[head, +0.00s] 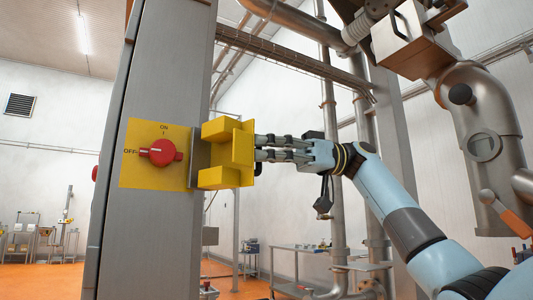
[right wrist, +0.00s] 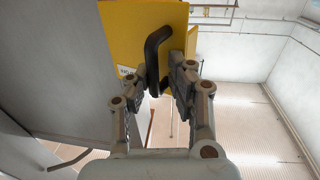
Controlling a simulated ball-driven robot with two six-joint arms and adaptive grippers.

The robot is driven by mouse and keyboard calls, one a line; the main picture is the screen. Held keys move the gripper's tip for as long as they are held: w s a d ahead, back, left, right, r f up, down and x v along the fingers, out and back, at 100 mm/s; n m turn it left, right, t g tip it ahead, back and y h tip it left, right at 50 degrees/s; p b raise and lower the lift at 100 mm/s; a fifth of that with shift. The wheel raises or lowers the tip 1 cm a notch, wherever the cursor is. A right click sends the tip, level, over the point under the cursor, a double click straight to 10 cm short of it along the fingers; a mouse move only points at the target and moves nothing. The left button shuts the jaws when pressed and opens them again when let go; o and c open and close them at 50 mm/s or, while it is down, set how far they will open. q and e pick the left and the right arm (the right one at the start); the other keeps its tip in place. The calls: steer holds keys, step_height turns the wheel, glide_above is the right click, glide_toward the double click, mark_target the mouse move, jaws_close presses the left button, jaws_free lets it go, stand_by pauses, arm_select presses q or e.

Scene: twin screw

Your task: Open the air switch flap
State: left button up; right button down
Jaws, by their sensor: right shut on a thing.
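The air switch is a yellow plate (head: 133,172) with a red rotary knob (head: 160,152), marked ON and OFF, on a grey column. The yellow box-like flap (head: 243,147) stands swung out at the plate's right edge, so the knob is uncovered. My right gripper (head: 257,148) comes from the right and meets the flap's outer face. In the right wrist view, the flap (right wrist: 125,38) carries a black bent handle (right wrist: 152,60), and the fingers of my right gripper (right wrist: 165,85) are shut on it. My left gripper is not in view.
The grey column (head: 150,235) fills the left middle. Pipes (head: 330,130) and a metal vessel (head: 485,140) stand to the right, near my right arm. A metal table (head: 310,255) is behind. Orange floor (head: 45,278) lies open at the left.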

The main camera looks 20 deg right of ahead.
steer(key=shift+w+r, duration=0.1)
steer(key=shift+w, duration=0.1)
steer(key=c, duration=1.7)
jaws_free()
steer(key=shift+o, duration=0.3)
steer(key=shift+w+a, duration=0.1)
steer(key=shift+w, duration=0.05)
steer(key=s+d, duration=0.1)
steer(key=d, duration=1.1)
